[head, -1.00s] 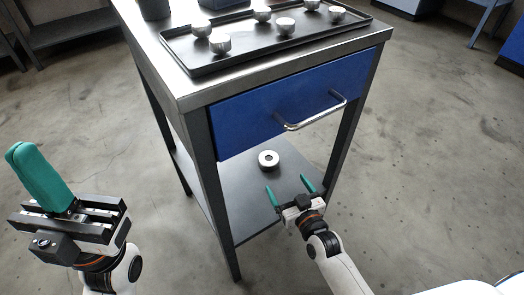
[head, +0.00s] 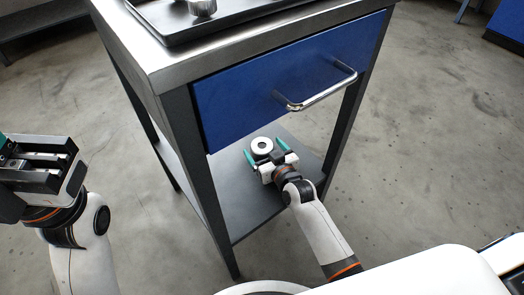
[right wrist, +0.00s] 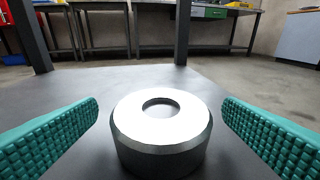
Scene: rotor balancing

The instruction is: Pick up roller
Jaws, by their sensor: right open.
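The roller (head: 262,152) is a short silver ring with a centre hole. It stands flat on the lower shelf (head: 228,190) of the metal table, below the blue drawer. My right gripper (head: 264,147) is open, with its green fingers on either side of the roller. In the right wrist view the roller (right wrist: 160,132) sits between the two fingers, with a gap on each side. My left gripper (head: 40,165) is at the left edge of the head view, away from the table. Its green fingers are almost wholly out of the picture.
The blue drawer (head: 270,80) with its metal handle (head: 318,95) overhangs the shelf. Dark table legs (head: 205,185) flank the opening. A dark tray (head: 185,36) with a silver part lies on the tabletop. Open floor surrounds the table.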

